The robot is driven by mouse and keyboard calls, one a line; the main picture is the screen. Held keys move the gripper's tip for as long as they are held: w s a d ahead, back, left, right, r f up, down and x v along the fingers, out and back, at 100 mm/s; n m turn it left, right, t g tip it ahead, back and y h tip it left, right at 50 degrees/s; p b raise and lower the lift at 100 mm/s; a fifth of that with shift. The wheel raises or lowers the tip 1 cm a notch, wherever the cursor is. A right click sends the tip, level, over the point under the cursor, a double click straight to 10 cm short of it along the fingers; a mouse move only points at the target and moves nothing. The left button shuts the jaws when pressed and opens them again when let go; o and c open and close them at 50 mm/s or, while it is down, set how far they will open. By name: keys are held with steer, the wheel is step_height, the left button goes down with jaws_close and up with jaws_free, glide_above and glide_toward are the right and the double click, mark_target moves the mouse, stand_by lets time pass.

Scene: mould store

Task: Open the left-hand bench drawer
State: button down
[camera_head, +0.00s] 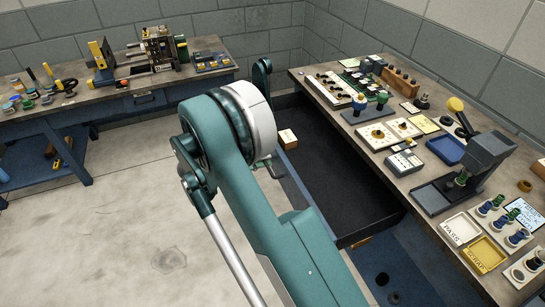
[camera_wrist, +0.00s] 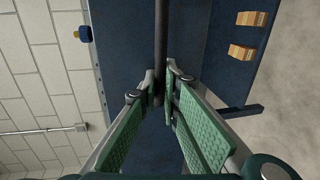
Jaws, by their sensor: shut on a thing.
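The bench drawer (camera_head: 335,165) stands pulled out from under the right-hand bench in the head view. Its inside is dark and looks empty, and its blue front is partly hidden by my arm. In the wrist view the drawer's dark bar handle (camera_wrist: 160,40) runs down the picture in front of a blue panel (camera_wrist: 190,35). My gripper (camera_wrist: 161,88) has its green-padded fingers on either side of this bar and is shut on it. In the head view my gripper is mostly hidden behind my teal arm; only a small green part shows.
The right-hand bench (camera_head: 412,180) carries trays, gauges and a dark stand. Another bench (camera_head: 105,92) with a blue drawer (camera_head: 146,100) stands at the back left. Small cardboard boxes (camera_wrist: 242,52) lie low near the drawer. The concrete floor (camera_head: 110,220) at left is clear.

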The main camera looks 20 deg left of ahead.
steer(key=shift+s+a, duration=0.1)
steer(key=shift+a, duration=0.05)
steer(key=c, duration=2.8)
jaws_free()
steer(key=shift+s+a, duration=0.1)
steer(key=v, duration=1.1)
steer(key=shift+s+a+r, duration=0.1)
steer(key=shift+s+a, duration=0.15)
steer(key=shift+s, duration=0.05)
